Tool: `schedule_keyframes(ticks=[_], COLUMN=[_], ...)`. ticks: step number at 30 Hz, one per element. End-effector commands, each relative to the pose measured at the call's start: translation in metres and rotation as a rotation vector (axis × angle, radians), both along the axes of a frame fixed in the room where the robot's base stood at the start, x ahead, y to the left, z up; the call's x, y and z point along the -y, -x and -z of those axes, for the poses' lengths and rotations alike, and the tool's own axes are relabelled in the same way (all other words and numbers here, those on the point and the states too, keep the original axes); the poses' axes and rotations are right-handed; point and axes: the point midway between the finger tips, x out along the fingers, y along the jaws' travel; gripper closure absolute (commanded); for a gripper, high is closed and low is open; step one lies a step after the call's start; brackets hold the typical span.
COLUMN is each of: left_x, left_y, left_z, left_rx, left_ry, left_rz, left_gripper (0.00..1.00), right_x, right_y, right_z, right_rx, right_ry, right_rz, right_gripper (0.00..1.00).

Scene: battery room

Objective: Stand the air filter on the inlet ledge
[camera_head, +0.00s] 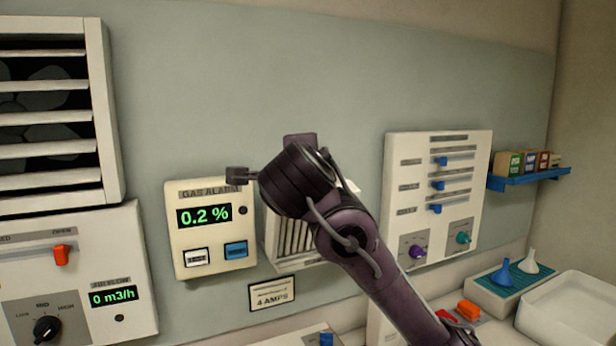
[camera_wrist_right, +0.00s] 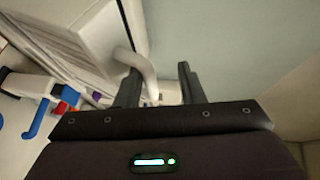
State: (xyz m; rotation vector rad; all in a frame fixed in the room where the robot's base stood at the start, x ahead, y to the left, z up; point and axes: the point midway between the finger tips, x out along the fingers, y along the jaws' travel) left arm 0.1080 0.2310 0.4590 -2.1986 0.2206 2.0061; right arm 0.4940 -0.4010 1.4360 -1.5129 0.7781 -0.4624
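The air filter appears to be the white-framed pleated panel (camera_head: 288,238) on the wall right of the gas alarm box, partly hidden behind my right arm. The right wrist view shows a white pleated frame (camera_wrist_right: 88,38) with a curved white handle (camera_wrist_right: 146,68). My right gripper (camera_wrist_right: 158,86) has its two dark fingers apart. The handle's end reaches between them, close to the left finger, with a gap to the right finger. In the head view my arm hides the fingertips. I cannot clearly make out the inlet ledge or what supports the panel. My left gripper is not in view.
The gas alarm box (camera_head: 187,239) is close left of my wrist; a slider panel (camera_head: 400,160) is right. A louvred vent (camera_head: 108,120) is far left. A blue shelf (camera_head: 530,179) holds small boxes. A white tray (camera_head: 575,305) and funnels (camera_head: 529,262) are lower right.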

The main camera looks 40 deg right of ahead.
Motion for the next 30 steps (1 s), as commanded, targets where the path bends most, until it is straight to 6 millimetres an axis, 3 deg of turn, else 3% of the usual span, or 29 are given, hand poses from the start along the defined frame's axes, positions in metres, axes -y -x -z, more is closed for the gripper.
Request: schedule_keyframes(ticks=[9, 24, 30], left_x=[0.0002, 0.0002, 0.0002], left_y=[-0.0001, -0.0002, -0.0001], left_z=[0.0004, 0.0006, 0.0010], left_rx=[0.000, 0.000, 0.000], left_ry=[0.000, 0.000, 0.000], left_rz=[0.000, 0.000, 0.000], left_gripper=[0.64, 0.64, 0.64], right_x=[-0.0024, -0.0021, -0.0022], right_y=[0.0027, 0.0020, 0.0012], right_z=[-0.0018, 0.0000, 0.0023], right_rx=[0.002, -0.002, -0.008], right_ry=[0.001, -0.001, -0.002], right_rz=[-0.001, 0.001, 0.002], right_gripper=[0.66, 0.00, 0.00])
